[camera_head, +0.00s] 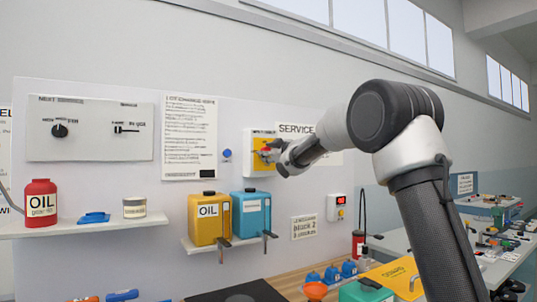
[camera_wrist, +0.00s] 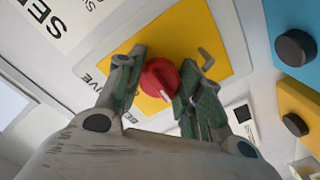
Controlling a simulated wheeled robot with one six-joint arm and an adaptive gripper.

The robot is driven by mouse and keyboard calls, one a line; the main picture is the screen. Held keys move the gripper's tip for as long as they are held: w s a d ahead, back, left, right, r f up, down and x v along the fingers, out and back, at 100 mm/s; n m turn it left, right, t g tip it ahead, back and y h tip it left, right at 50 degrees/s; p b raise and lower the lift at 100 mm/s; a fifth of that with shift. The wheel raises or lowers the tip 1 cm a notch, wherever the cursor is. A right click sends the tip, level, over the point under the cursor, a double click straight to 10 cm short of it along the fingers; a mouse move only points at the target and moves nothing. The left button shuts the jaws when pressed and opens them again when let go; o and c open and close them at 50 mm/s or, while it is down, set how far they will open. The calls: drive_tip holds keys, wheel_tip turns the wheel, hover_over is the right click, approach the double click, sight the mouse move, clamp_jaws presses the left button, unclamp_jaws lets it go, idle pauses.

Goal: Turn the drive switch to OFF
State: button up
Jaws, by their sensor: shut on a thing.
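The drive switch is a red rotary knob (camera_wrist: 160,76) with a white pointer line, on a yellow plate (camera_wrist: 198,32) fixed to a white wall panel. My gripper (camera_wrist: 166,64) is shut on the red knob, with one green-padded finger on either side of it. The lettering beside the plate is partly covered by my fingers, so the pointer's setting cannot be read.
A yellow oil can (camera_head: 208,217) and a blue can (camera_head: 251,213) stand on a shelf (camera_head: 205,247) below left of the switch. A control panel (camera_head: 90,128) is farther left. A cluttered bench lies below.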

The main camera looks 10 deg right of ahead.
drive_tip(key=shift+c, duration=0.2)
drive_tip(key=o, duration=1)
drive_tip(key=shift+o, duration=0.2)
drive_tip(key=v, duration=1.2)
